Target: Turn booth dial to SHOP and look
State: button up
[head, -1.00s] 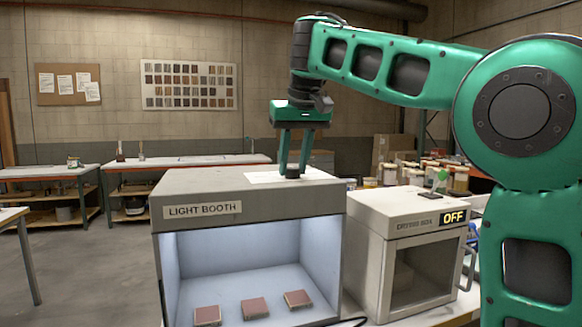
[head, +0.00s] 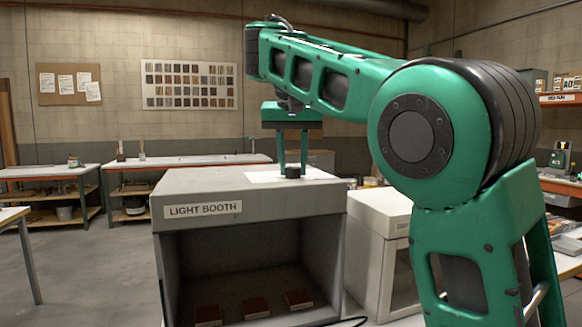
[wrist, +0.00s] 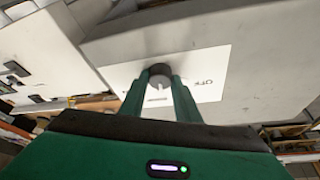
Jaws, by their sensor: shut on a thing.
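The light booth (head: 250,188) stands in front of me in the head view, labelled LIGHT BOOTH. Its inside is dark now, with three reddish-brown sample blocks (head: 256,307) on its floor. A white dial plate (head: 262,177) lies on its top, and it also shows in the wrist view (wrist: 212,72). The dark round dial (head: 292,172) sits on the plate. My gripper (head: 292,168) points down at the dial, its fingers shut on it. In the wrist view the fingertips (wrist: 160,80) are on both sides of the dial. OFF is readable on the plate; other markings are unclear.
A white drying box (head: 385,215) stands right of the booth, partly hidden by my arm. Work tables (head: 180,160) stand along the back wall. A shelf (head: 560,98) is at the far right. The floor at left is clear.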

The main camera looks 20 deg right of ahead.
jog(key=shift+w+m+h, duration=0.1)
jog(key=shift+m+h, duration=0.3)
jog(key=shift+m, duration=0.7)
jog(key=shift+r+m, duration=0.1)
jog(key=shift+m, duration=0.2)
jog(key=o, duration=1)
jog(key=shift+g, duration=0.3)
